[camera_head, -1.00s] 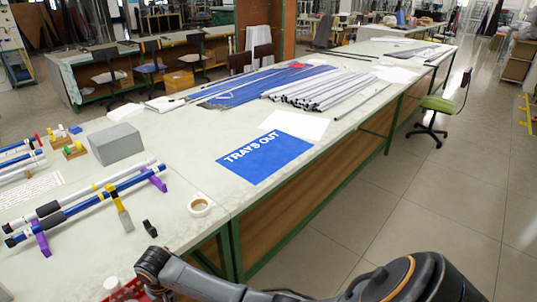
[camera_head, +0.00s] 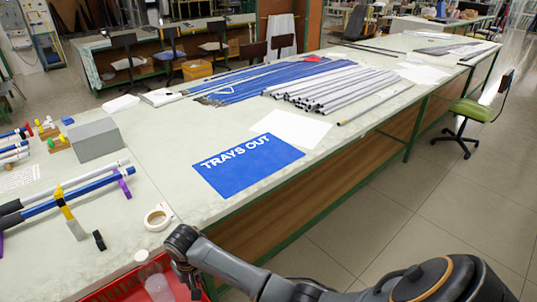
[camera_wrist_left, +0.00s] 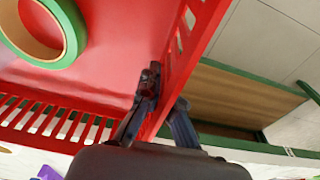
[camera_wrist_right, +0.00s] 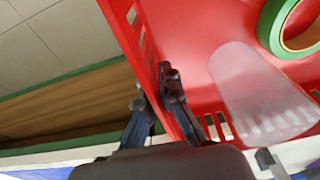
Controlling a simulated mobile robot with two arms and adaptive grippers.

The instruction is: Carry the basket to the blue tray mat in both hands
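The red basket (camera_head: 122,288) shows at the bottom of the head view, its lower part cut off. My right gripper (camera_head: 186,280) is at its right side. In the right wrist view, my right gripper (camera_wrist_right: 158,100) has the basket wall (camera_wrist_right: 150,60) between its fingers. In the left wrist view, my left gripper (camera_wrist_left: 162,100) pinches the opposite wall (camera_wrist_left: 182,65); it is out of the head view. The basket holds a green tape ring (camera_wrist_left: 45,35) and a clear cup (camera_wrist_right: 262,95). The blue tray mat (camera_head: 248,165), lettered TRAYS OUT, lies bare on the table.
White tape (camera_head: 158,216), a small black part (camera_head: 99,240) and a grey box (camera_head: 95,139) stand on the table left of the mat. A rod assembly (camera_head: 70,198) lies there too. White paper (camera_head: 291,129) and grey rods (camera_head: 335,86) lie behind the mat.

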